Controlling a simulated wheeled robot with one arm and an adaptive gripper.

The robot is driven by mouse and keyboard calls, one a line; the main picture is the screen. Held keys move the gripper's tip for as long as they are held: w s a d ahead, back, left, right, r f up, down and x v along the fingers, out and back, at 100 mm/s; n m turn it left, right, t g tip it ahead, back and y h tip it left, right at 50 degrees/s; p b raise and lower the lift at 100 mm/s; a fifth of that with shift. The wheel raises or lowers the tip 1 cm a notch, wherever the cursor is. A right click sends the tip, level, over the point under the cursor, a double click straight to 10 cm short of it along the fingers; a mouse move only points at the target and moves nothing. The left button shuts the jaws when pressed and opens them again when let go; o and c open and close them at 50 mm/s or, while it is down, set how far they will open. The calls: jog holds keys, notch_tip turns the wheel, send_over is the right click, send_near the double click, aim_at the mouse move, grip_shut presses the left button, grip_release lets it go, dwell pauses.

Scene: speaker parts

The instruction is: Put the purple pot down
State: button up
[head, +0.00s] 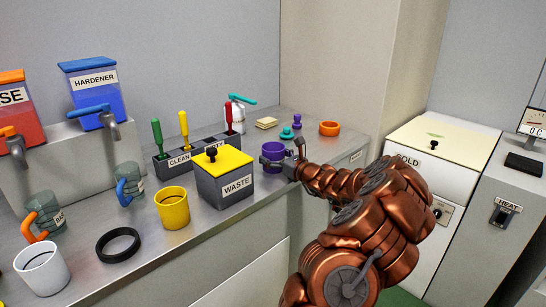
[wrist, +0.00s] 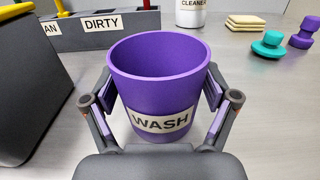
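The purple pot (head: 270,158) is upright at the counter, right of the waste bin. In the wrist view the pot (wrist: 160,88) fills the middle, with a WASH label facing me and an empty-looking inside. My gripper (head: 292,162) reaches it from the right. In the wrist view the two fingers of my gripper (wrist: 160,95) lie against the pot's left and right sides, shut on it. The pot's base is low, at or just above the counter; I cannot tell whether it touches.
The grey WASTE bin (head: 226,184) with a yellow lid stands close left of the pot. Counter (wrist: 265,110) right of the pot is clear.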

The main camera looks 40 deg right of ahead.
jog(key=shift+o, duration=0.3)
jog(key=shift+r, duration=0.1)
jog(key=shift+s, duration=0.3)
jog(key=s, duration=1.1)
jog(key=shift+s+a, duration=0.15)
jog(key=shift+s, duration=0.05)
